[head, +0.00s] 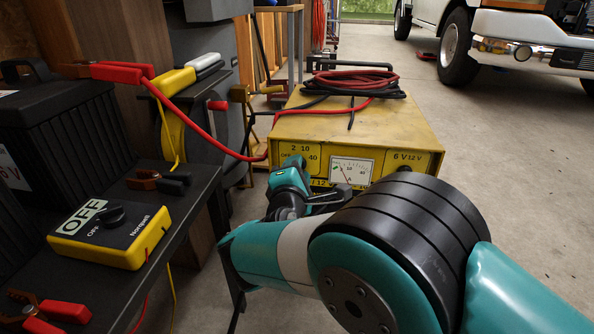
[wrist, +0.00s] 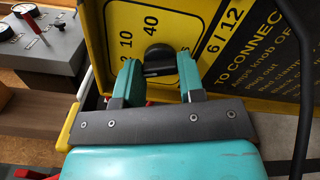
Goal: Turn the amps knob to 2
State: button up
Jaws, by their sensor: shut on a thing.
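The yellow charger (head: 355,120) stands ahead, its front panel facing me. The amps panel, marked 2, 10, OFF and 40, is at its left in the head view. My gripper (head: 290,168) is up against this panel and hides the knob there. In the wrist view, the black amps knob (wrist: 158,51) sits between the two teal fingers of my gripper (wrist: 159,62), which are shut on it. The 2, 10 and 40 marks show to the left of and above the knob. I cannot tell which mark the knob points to.
Red and black cables (head: 350,84) lie coiled on the charger. A bench at left holds a black and yellow switch box (head: 110,232) marked OFF and several clamps. A white pickup (head: 510,35) stands at the back right. The floor at right is clear.

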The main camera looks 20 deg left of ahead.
jog(key=o, duration=0.9)
jog(key=shift+o, duration=0.2)
jog(key=shift+s, duration=0.1)
jog(key=b+v, duration=0.3)
jog(key=v, duration=1.4)
jog(key=shift+s, duration=0.2)
jog(key=shift+a, duration=0.1)
